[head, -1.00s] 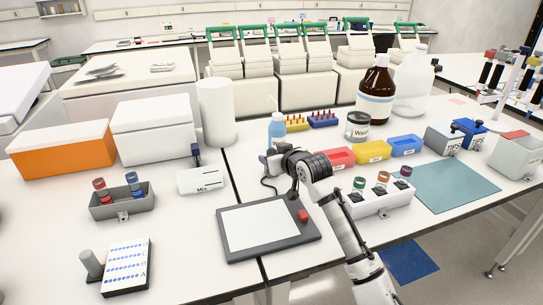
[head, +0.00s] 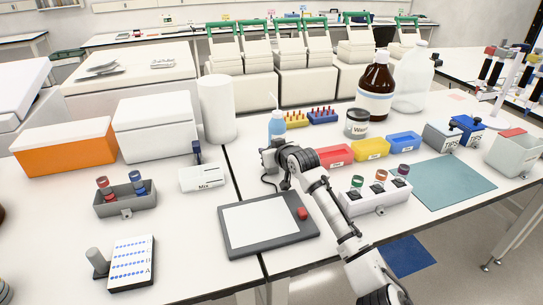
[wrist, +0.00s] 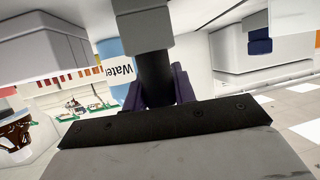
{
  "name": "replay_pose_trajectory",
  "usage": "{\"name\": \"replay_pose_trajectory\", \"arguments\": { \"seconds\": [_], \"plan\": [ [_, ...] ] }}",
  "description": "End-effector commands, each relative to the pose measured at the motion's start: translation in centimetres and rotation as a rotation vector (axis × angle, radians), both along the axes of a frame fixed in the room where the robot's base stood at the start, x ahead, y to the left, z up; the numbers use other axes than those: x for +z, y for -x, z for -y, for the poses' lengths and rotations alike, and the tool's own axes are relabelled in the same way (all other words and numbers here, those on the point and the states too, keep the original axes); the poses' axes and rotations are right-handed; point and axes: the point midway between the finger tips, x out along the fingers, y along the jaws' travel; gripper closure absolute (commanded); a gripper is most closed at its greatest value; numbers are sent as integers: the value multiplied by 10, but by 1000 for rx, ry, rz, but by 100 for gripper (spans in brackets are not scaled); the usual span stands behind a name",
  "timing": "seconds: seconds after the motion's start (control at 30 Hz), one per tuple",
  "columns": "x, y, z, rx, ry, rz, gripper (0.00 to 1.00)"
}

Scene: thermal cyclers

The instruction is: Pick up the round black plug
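My gripper (wrist: 158,92) is in the wrist view, with two dark purple fingers rising on either side of a round black cylinder (wrist: 154,66), which looks like the plug. A grey block (wrist: 145,25) is at the cylinder's far end. I cannot tell if the fingers press on the cylinder or only flank it. In the head view my gripper (head: 276,158) is low over the table, just in front of the blue water bottle (head: 277,124), and the arm hides most of it. I cannot make out the plug there. A black cable (head: 268,181) hangs nearby.
A flat tablet-like device (head: 300,240) with a red knob lies in front of the gripper. A white Mix device (head: 203,179) stands to the left. Red (head: 334,155), yellow (head: 370,149) and blue bins (head: 405,142) and a white rack (head: 375,203) are to the right.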

Motion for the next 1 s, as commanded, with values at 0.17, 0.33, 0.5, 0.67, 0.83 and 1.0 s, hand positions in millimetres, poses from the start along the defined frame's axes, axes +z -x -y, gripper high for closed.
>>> {"name": "replay_pose_trajectory", "arguments": {
  "seconds": [0.17, 0.33, 0.5, 0.67, 0.83, 1.0],
  "plan": [
    [0, 0, 0, 0, 0, 0, 83],
    [4, 0, 0, 0, 0, 1, 83],
    [29, 0, -1, 2, 0, 5, 83],
    [63, 0, -1, 2, 0, 3, 83],
    [89, 0, 0, 1, 1, 2, 83],
    [100, 0, 0, 1, 0, 0, 83]
  ]
}}
